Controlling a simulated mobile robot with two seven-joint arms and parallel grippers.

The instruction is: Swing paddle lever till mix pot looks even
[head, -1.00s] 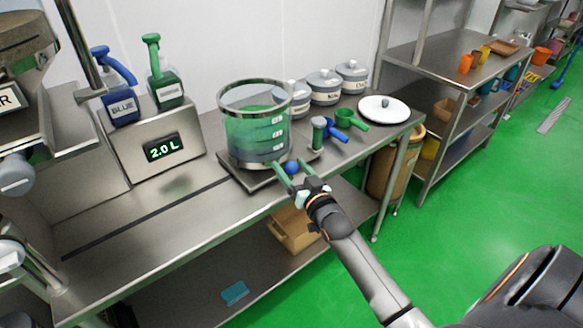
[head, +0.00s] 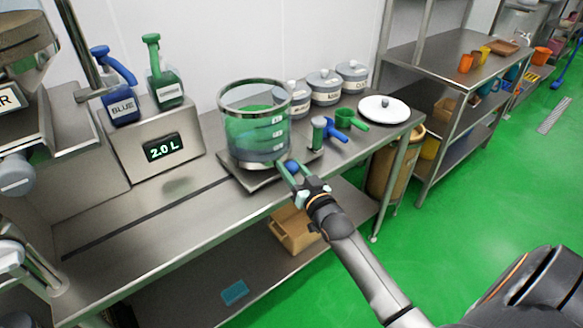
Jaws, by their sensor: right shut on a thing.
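The mix pot (head: 243,130) is a clear, metal-rimmed vessel standing upright on a flat metal base on the bench. Its liquid is mostly green, with a duller, darker band towards the bottom. The blue ball knob of the paddle lever (head: 292,166) sits low at the pot's front right. My right gripper (head: 288,172) reaches in from the lower right and is shut on the knob, with its green fingers around it. The lever's shaft and the paddle cannot be made out. My left gripper is not in view.
Blue and green scoops (head: 345,118), lidded grey jars (head: 324,86) and a white lid (head: 384,108) are right of the pot. The bench front left is clear.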

